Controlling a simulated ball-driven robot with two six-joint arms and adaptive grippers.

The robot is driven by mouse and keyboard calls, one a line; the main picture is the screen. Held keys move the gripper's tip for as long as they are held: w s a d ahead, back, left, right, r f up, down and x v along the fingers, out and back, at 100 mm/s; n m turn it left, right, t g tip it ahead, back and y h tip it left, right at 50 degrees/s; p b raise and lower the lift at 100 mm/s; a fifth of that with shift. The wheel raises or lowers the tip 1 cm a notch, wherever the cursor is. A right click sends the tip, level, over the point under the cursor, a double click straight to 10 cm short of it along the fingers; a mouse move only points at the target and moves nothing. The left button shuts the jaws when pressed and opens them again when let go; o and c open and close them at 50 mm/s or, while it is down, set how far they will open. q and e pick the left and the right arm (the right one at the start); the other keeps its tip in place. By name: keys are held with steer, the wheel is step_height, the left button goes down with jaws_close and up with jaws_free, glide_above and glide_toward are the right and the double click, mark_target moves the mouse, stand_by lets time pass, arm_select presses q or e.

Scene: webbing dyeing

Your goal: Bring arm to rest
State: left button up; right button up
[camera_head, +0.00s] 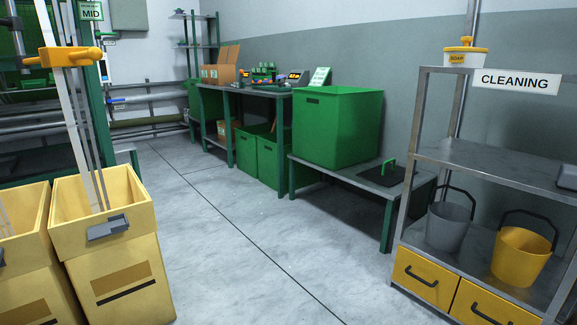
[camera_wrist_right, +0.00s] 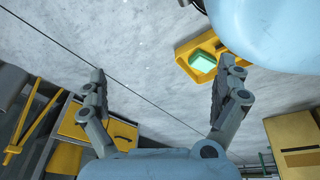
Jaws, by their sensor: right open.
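My right gripper (camera_wrist_right: 164,75) shows in the right wrist view with its two grey fingers spread wide apart. The gap between them is empty, with bare grey floor behind it. It touches nothing that I can see. Neither gripper shows in the head view, and my left gripper is in neither view.
A yellow tray (camera_wrist_right: 184,63) holding a pale green block (camera_wrist_right: 203,62) lies beyond the right finger. Yellow bins (camera_head: 110,245) stand at left. A cleaning shelf (camera_head: 480,157) with buckets stands at right, and a green crate (camera_head: 335,128) sits behind. The floor between is clear.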

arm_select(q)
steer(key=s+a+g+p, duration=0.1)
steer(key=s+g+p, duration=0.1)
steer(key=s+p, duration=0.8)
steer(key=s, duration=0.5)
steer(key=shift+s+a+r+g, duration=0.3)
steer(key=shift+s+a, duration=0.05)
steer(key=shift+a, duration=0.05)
arm_select(e)
steer(key=s+d+g, duration=0.1)
steer(key=s+g, duration=0.1)
steer(key=s, duration=1.3)
steer(key=shift+s+d+r+g, duration=0.3)
steer(key=shift+s+d, duration=0.05)
steer(key=shift+d, duration=0.05)
